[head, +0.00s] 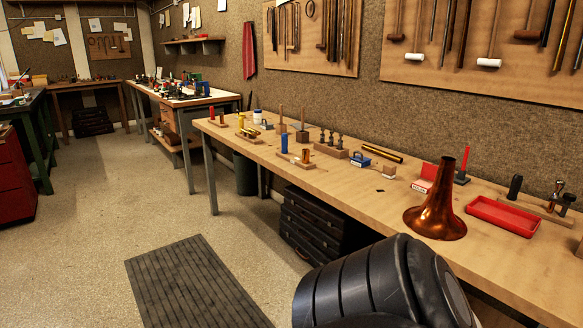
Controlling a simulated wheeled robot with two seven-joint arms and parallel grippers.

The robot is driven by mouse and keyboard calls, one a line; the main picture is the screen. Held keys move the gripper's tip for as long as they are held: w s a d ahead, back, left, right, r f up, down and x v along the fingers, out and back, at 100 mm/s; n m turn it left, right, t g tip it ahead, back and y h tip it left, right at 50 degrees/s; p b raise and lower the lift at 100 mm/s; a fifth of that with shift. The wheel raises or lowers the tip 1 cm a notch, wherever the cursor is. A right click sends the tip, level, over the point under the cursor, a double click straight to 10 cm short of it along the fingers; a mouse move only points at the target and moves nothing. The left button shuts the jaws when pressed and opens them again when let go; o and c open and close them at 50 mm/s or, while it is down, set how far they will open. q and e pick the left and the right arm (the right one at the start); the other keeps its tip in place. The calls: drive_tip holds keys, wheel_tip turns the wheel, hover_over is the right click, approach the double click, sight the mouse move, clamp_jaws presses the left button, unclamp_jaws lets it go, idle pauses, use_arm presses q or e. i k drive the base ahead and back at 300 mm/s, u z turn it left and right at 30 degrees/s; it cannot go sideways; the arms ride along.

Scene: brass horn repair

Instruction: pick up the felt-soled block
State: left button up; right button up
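Several small blocks stand on the long wooden workbench (345,185) along the right wall. A small pale block with a brownish side (389,172) lies near the middle, just left of a red and white box (424,178). A brown wooden block with an upright peg (302,135) stands farther back on the bench. I cannot tell which block has a felt sole, as the undersides are hidden and the blocks are small. Neither of my grippers is in view. A large dark ribbed part, likely my own arm, fills the bottom centre.
A copper horn bell (437,205) stands mouth down near the front edge. A red tray (502,216) is to its right. A blue block-like item (359,158) and a brass tube (382,151) lie behind. Black cases (312,225) sit under the bench. The floor mat area (195,285) is clear.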

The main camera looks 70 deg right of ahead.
sight(389, 170)
drive_tip(key=u, duration=0.1)
drive_tip(key=k, duration=1.5)
drive_tip(key=z, duration=1.75)
